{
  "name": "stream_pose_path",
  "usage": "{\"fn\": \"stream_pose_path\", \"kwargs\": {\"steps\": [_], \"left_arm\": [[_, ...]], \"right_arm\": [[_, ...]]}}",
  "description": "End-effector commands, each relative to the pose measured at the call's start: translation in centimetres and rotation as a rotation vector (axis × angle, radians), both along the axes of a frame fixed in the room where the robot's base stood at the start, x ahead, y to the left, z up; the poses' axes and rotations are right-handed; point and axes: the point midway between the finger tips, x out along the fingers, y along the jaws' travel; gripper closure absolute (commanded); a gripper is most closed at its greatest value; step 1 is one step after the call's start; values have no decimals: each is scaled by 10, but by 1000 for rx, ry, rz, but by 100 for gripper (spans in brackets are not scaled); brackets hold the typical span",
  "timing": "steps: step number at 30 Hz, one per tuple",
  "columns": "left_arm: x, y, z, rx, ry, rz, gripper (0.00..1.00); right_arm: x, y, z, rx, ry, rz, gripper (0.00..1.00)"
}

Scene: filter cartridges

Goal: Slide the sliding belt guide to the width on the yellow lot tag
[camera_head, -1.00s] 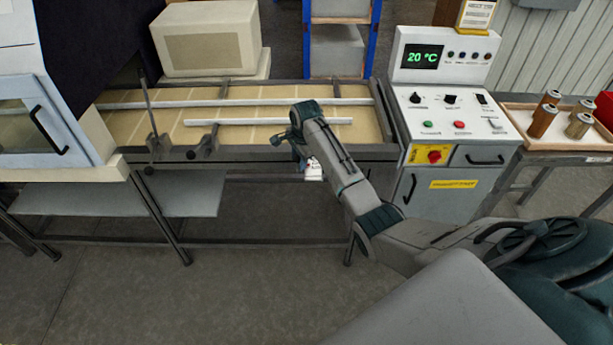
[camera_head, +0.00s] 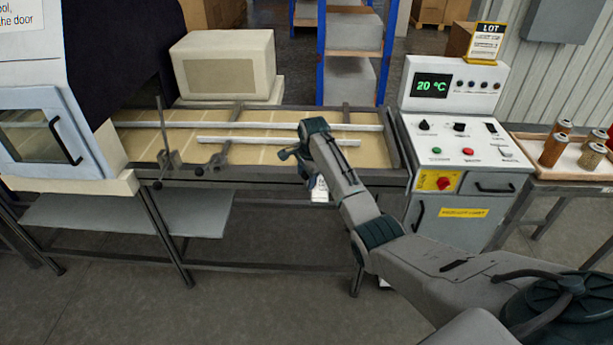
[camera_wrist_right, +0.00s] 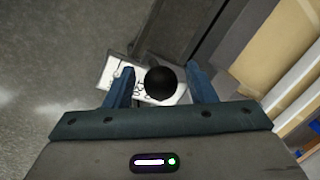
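The sliding belt guide (camera_head: 270,141), a pale bar, lies along the belt in front of a longer parallel rail (camera_head: 250,126). The yellow-framed lot tag (camera_head: 487,42) stands on the control cabinet; "LOT" is readable, its smaller print is not. My right gripper (camera_wrist_right: 158,68) is at the belt's front edge, its fingers mostly hidden by my arm in the head view. In the right wrist view it is open, with a round black knob (camera_wrist_right: 161,84) between the fingers and gaps at both sides. A white marked card (camera_wrist_right: 116,72) lies beyond the knob. My left gripper is out of view.
An upright rod (camera_head: 163,130) and black knobs stand at the belt's front left. The control cabinet (camera_head: 462,160) is right of the belt, with a tray (camera_head: 585,168) of cartridges beyond it.

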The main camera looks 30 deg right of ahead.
Motion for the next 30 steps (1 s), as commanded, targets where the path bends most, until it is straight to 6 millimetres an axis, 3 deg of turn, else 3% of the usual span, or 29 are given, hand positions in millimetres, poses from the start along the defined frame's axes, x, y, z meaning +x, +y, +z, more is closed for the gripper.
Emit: {"fn": "stream_pose_path", "kwargs": {"steps": [7, 21, 30], "left_arm": [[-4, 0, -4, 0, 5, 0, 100], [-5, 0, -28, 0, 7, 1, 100], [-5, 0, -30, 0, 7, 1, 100]], "right_arm": [[-1, 0, 8, -1, -2, 0, 50], [-18, -1, 91, -1, -4, 0, 50], [-21, -1, 106, -1, 0, 0, 50]]}}
